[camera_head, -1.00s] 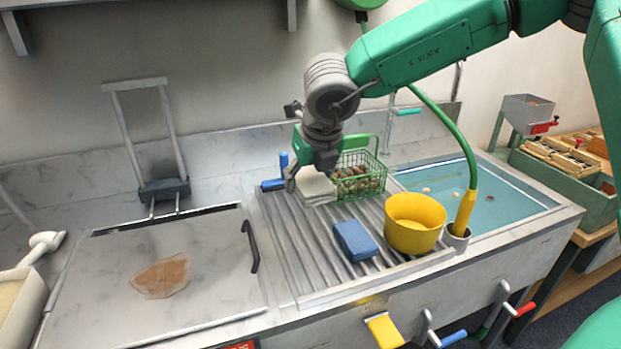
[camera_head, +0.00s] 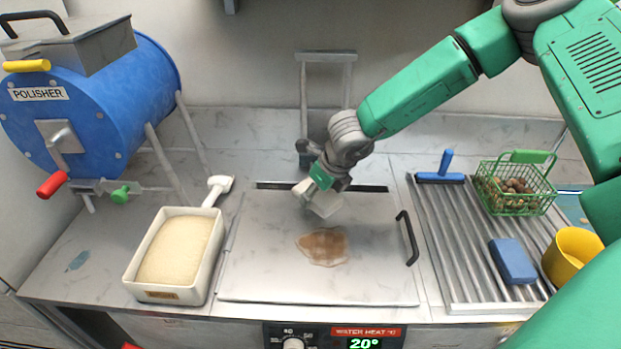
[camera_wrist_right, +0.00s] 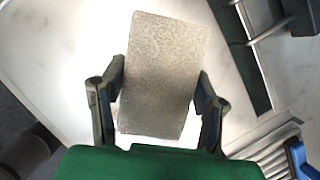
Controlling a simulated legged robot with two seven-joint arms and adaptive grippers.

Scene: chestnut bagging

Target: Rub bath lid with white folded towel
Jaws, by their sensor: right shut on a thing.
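The bath lid (camera_head: 260,270) is a flat pale metal sheet with a black handle (camera_head: 407,238) on its right side. A brown stain (camera_head: 323,246) lies near its middle. My right gripper (camera_head: 318,192) is shut on the white folded towel (camera_head: 326,205) and holds it over the back part of the lid, behind the stain. Whether the towel touches the lid cannot be told. In the right wrist view the towel (camera_wrist_right: 162,75) sits between the two fingers (camera_wrist_right: 157,105). My left gripper is not in view.
A white tray of pale grains (camera_head: 137,277) stands left of the lid, below a blue polisher (camera_head: 130,85). On the right, a ribbed drainer (camera_head: 449,240) holds a blue sponge (camera_head: 512,261), a squeegee (camera_head: 440,178), a green basket of chestnuts (camera_head: 515,205) and a yellow pot (camera_head: 572,257).

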